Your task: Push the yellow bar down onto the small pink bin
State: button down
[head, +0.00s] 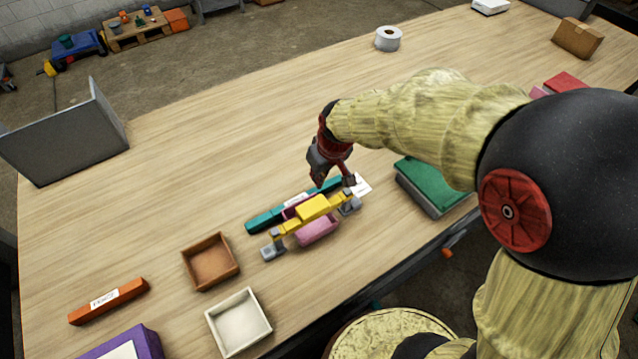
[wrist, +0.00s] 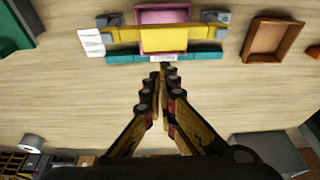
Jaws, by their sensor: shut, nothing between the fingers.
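The yellow bar (head: 314,208) spans a stand with grey end blocks on the table, with a wider yellow block at its middle. It also shows in the wrist view (wrist: 163,40). The small pink bin (head: 318,230) sits beneath the bar's middle, and its pink edge shows in the wrist view (wrist: 163,16). I cannot tell whether bar and bin touch. My gripper (head: 334,180) is shut and empty, close to the bar on its far side in the head view. In the wrist view my gripper's fingertips (wrist: 158,72) meet just short of the teal bar and the yellow bar.
A teal bar (head: 265,220) with a white label lies just behind the yellow bar. A brown tray (head: 210,262), a cream tray (head: 238,322) and an orange bar (head: 108,302) lie to the left. A green-topped book stack (head: 435,185) lies right.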

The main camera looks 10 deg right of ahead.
jog(key=b, duration=0.1)
send_near(315, 203)
jog(key=w+f, duration=0.1)
jog(key=f, duration=0.2)
jog(key=w+a+f, duration=0.1)
jog(key=shift+w+f, duration=0.35)
jog(key=shift+f, duration=0.6)
jog(key=shift+b, duration=0.3)
notch_tip(315, 203, down, 4)
jog(key=b, duration=0.3)
jog(key=shift+f, duration=0.1)
jog(key=shift+r+p, duration=0.4)
jog(key=shift+r, duration=0.15)
jog(key=p+v, duration=0.3)
jog(key=v, duration=1)
jog(key=shift+w+r, duration=0.15)
jog(key=shift+w, duration=0.25)
